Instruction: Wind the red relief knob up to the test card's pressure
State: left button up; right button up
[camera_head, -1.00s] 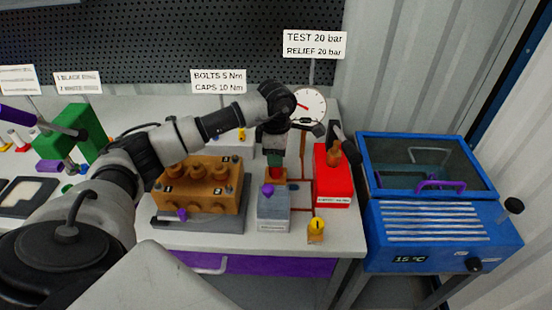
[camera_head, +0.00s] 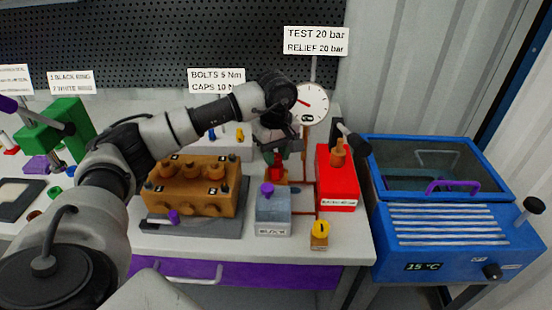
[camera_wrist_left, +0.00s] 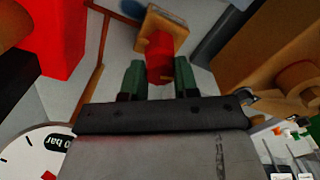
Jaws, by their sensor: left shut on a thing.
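My left gripper (camera_head: 276,160) reaches down over the small brown relief block behind the grey block. In the left wrist view its green fingers (camera_wrist_left: 159,78) are shut on the red relief knob (camera_wrist_left: 160,58), one on each side. The knob also shows below the gripper in the head view (camera_head: 275,173). The test card (camera_head: 316,40) reads "TEST 20 bar, RELIEF 20 bar". The white pressure gauge (camera_head: 312,104) has a red needle pointing to the upper left; its scale is too small to read. My right gripper is not in view.
A red hand pump (camera_head: 337,180) with a black-gripped lever stands right of the knob. The grey block with a purple knob (camera_head: 273,212) and a yellow-topped part (camera_head: 320,232) are in front. A brown pump head (camera_head: 190,188) sits left. A blue cabinet (camera_head: 450,225) stands right.

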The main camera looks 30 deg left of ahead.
aim_at(276, 156)
pick_arm(q)
jog(key=m+b, duration=0.2)
jog(key=m, duration=0.4)
jog(key=m+b, duration=0.1)
jog(key=m, duration=0.2)
jog(key=shift+m, duration=0.4)
jog(key=shift+m+b, duration=0.5)
jog(key=shift+m, duration=1)
jog(key=o, duration=0.9)
jog(key=shift+o, duration=0.2)
notch_tip(276, 156, up, 11)
jog(key=shift+f, duration=0.1)
